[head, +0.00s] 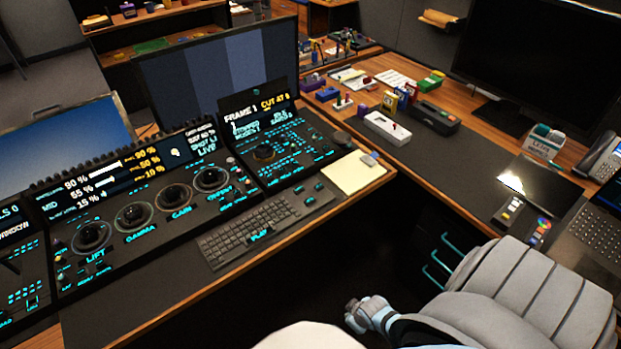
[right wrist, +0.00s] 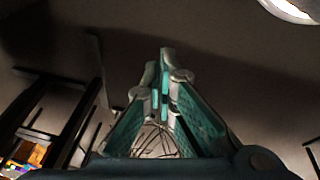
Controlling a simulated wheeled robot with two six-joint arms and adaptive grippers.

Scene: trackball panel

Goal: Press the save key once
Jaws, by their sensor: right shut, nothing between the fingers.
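The trackball panel (head: 150,222) stands on the desk at the left in the head view, with several trackballs in rings labelled lift, gamma, gain and what looks like offset. A second panel (head: 262,160) with small cyan-lit keys adjoins it on the right. Its screen reads "FRAME 1" and "CUT AT 8". The key legends are too small to read, so I cannot pick out the save key. My right gripper (head: 356,312) is low at the bottom middle, in front of the desk and apart from the panels. In the right wrist view its fingers (right wrist: 164,85) are together and empty. My left gripper is out of view.
A keyboard (head: 255,236) and a yellow notepad (head: 352,174) lie between the panels and the desk's front edge. Monitors (head: 215,75) stand behind the panels. Boxes (head: 388,127), a tablet (head: 525,184) and a phone (head: 602,155) are on the right desk. The dark mat (head: 415,160) has free room.

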